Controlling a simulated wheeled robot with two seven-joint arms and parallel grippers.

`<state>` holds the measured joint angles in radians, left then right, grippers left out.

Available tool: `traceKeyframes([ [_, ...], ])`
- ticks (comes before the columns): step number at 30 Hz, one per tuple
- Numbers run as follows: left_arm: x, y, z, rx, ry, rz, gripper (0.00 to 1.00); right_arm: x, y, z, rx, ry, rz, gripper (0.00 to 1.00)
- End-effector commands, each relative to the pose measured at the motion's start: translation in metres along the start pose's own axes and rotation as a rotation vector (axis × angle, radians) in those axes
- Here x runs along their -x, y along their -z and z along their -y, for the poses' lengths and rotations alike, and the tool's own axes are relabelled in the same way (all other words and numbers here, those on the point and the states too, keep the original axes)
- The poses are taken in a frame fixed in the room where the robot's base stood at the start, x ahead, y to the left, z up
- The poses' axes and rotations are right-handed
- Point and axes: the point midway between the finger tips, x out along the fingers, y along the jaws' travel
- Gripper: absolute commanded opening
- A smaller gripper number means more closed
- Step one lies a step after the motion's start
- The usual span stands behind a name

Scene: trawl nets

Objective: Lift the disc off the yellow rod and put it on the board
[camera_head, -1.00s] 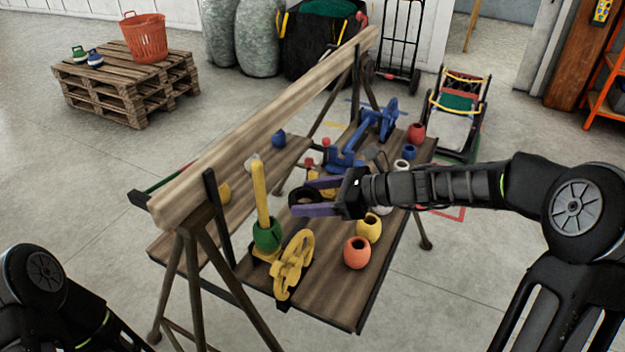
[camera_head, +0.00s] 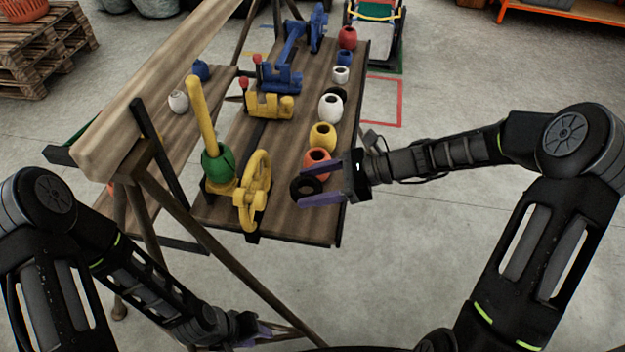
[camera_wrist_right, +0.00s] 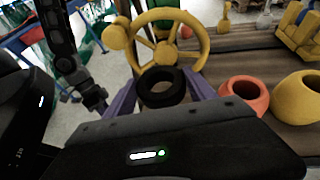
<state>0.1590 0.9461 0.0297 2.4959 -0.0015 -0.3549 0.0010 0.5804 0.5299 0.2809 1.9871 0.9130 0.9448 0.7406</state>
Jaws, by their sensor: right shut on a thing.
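My right gripper (camera_head: 325,184) is shut on a black disc (camera_head: 302,188), a thick ring with a hole. It holds the disc near the right edge of the brown wooden board (camera_head: 290,219), beside the orange pot; the height above the board is hard to tell. In the right wrist view the disc (camera_wrist_right: 161,98) sits between the purple fingers. The yellow rod (camera_head: 203,112) stands tilted at the left, with a green round piece (camera_head: 217,163) at its foot. My left gripper (camera_head: 262,333) is low at the bottom, off the board; its opening is unclear.
A yellow handwheel (camera_head: 256,180) stands left of the disc. Orange (camera_head: 317,158), yellow (camera_head: 323,136) and white (camera_head: 331,107) pots line the right edge. Yellow (camera_head: 268,105) and blue (camera_head: 281,78) fixtures stand farther back. The front right of the board is bare.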

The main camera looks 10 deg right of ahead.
Motion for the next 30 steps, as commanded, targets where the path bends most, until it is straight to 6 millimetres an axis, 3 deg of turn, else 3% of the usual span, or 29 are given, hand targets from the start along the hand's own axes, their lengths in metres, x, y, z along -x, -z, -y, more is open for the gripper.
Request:
traceKeyframes([
  [8,-0.005,0.000,0.002,0.000,0.000,-0.001,0.36,-0.002,0.006,0.000,-0.001,0.001,0.000,0.19],
  [24,-0.052,0.001,0.021,0.000,0.001,-0.004,0.36,-0.023,0.058,0.001,-0.002,0.002,0.000,0.19],
  [30,-0.061,0.001,0.024,-0.001,0.001,-0.004,0.36,-0.028,0.068,0.001,-0.001,0.002,0.000,0.19],
])
